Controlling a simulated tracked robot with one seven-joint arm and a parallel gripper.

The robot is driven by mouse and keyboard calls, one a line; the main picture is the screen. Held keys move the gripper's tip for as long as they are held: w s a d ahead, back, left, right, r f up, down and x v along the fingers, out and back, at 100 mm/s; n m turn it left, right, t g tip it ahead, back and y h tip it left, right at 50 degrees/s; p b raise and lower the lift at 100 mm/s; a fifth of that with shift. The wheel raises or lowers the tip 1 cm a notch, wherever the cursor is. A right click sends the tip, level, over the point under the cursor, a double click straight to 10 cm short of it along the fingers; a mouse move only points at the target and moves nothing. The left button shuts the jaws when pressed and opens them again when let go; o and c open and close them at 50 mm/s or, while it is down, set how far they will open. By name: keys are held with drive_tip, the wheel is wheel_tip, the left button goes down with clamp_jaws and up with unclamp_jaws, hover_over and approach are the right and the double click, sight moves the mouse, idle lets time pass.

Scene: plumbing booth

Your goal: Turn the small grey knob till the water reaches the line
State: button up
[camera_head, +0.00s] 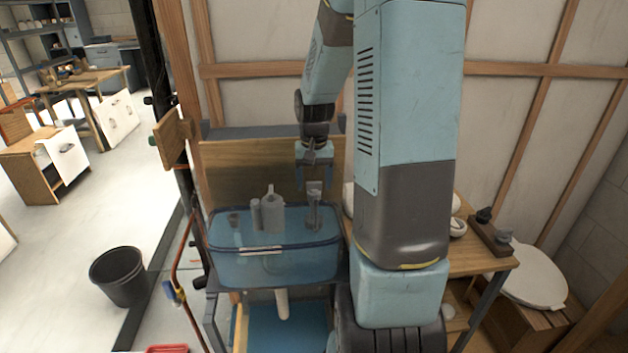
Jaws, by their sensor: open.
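A see-through blue tank (222,262) stands on a bench in the middle of the view. Grey fittings (272,214) rise from inside it near its centre. A slim grey upright fitting (314,212) stands at its right rear; which part of it is the small knob is too small to tell. A short pale line (262,250) shows on the tank's front. The water level is hard to make out through the blue wall. My gripper (314,183) points down, open, just above the slim fitting; I cannot tell whether its fingers straddle the top.
A wooden panel (240,170) stands behind the tank. My arm hides the area to its right. A wooden table (485,262) with small fittings and a white toilet seat (528,275) lie at right. A black bucket (120,277) stands on the floor at left, near a copper pipe (180,250).

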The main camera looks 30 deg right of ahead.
sight(314, 183)
wheel_tip(314, 183, up, 14)
drive_tip(key=shift+f, duration=0.15)
idle(0.5)
idle(0.4)
drive_tip(key=s+a+r+n+t, duration=0.2)
drive_tip(key=s+a, duration=0.4)
drive_tip(key=s, duration=0.4)
drive_tip(key=s+a+r+n+t, duration=0.3)
drive_tip(key=s+a, duration=0.3)
drive_tip(key=s, duration=0.4)
drive_tip(key=shift+a+r+t, duration=0.2)
drive_tip(key=shift+r+t, duration=0.1)
drive_tip(key=shift+r, duration=0.45)
